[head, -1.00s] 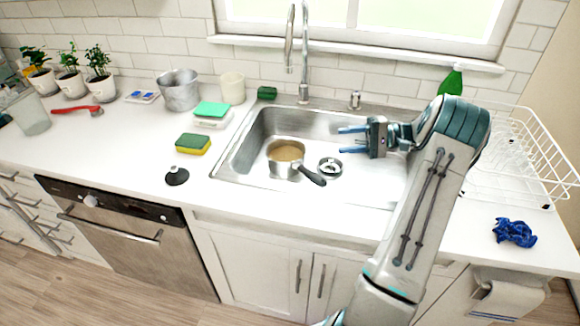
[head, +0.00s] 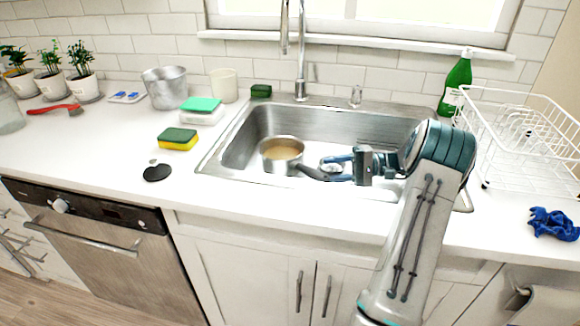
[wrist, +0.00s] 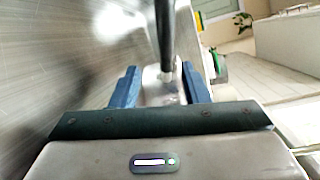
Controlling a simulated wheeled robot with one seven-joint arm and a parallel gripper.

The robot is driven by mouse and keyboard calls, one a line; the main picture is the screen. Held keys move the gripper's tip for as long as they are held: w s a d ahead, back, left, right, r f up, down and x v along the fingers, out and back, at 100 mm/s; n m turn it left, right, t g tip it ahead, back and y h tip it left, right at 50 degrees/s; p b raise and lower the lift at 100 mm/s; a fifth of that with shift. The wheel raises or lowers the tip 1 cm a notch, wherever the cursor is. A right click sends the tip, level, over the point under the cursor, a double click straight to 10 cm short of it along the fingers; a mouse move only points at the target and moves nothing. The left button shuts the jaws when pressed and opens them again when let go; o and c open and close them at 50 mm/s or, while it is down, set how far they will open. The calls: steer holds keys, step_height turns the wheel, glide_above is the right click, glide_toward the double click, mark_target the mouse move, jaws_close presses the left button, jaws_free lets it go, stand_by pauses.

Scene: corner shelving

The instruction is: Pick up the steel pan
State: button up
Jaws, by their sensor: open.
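The steel pan (head: 281,165) stands upright in the left part of the sink, with light brown contents. Its dark handle (head: 308,171) points right, towards my gripper (head: 336,168). My gripper is open, low over the sink, with its blue fingers pointing left at the handle's end. In the wrist view a dark bar (wrist: 165,35), which looks like the handle, lies ahead of and in line with the gap of my gripper (wrist: 160,86). A blurred pale piece shows between the fingers. I cannot tell whether the fingers touch the handle.
The sink (head: 252,125) has raised walls around the pan, and a faucet (head: 301,60) stands behind. A drain strainer (head: 328,161) is partly hidden by my fingers. A metal pot (head: 165,90) and sponge (head: 178,140) are on the left counter; a dish rack (head: 520,140) is at right.

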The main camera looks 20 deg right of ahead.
mark_target(301, 169)
steer(key=x, duration=0.4)
steer(key=shift+a, duration=0.15)
steer(key=x, duration=0.5)
steer(key=shift+w+a+r, duration=0.1)
steer(key=shift+w+r, duration=0.15)
steer(key=shift+r, duration=0.15)
jaws_close()
steer(key=shift+r, duration=0.1)
stand_by(0.7)
